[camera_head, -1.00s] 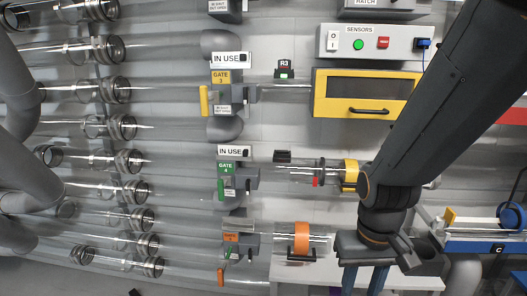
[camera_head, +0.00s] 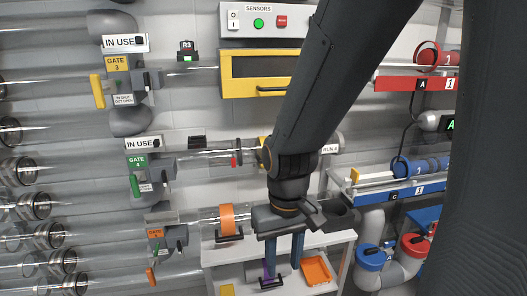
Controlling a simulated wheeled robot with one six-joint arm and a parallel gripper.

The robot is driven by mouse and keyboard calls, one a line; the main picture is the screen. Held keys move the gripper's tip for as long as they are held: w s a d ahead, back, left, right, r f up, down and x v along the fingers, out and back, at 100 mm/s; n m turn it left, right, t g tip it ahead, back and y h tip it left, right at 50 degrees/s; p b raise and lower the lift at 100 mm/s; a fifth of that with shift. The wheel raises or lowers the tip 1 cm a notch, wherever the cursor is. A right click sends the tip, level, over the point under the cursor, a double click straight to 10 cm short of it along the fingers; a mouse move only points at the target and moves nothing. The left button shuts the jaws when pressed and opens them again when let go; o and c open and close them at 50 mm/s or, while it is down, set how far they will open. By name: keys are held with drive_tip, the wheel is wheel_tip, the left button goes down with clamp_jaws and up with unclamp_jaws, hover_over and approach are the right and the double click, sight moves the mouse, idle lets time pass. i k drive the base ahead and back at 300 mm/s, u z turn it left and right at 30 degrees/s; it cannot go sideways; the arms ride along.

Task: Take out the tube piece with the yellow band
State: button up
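The tube piece with the yellow band (camera_head: 262,143) sits in the clear tube line right of the green GATE 4 (camera_head: 141,163). My arm covers most of the band and the tube just right of it. My gripper (camera_head: 284,260) hangs below that line, right of the orange-banded tube (camera_head: 227,219). Its two blue fingers point down, spread apart, with nothing visibly held between them. The GATE 4 sign (camera_head: 139,143) reads IN USE.
A white shelf unit (camera_head: 330,243) below holds an orange tray (camera_head: 316,269) and a small purple item (camera_head: 268,280). A yellow-framed box (camera_head: 230,75) is on the wall above. Red (camera_head: 400,84) and blue (camera_head: 400,192) racks stand at right. Clear tubes fill the left.

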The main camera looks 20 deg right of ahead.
sight(251, 147)
drive_tip(key=z, duration=0.55)
drive_tip(key=k, duration=0.15)
drive_tip(key=z, duration=0.2)
drive_tip(key=i, duration=0.5)
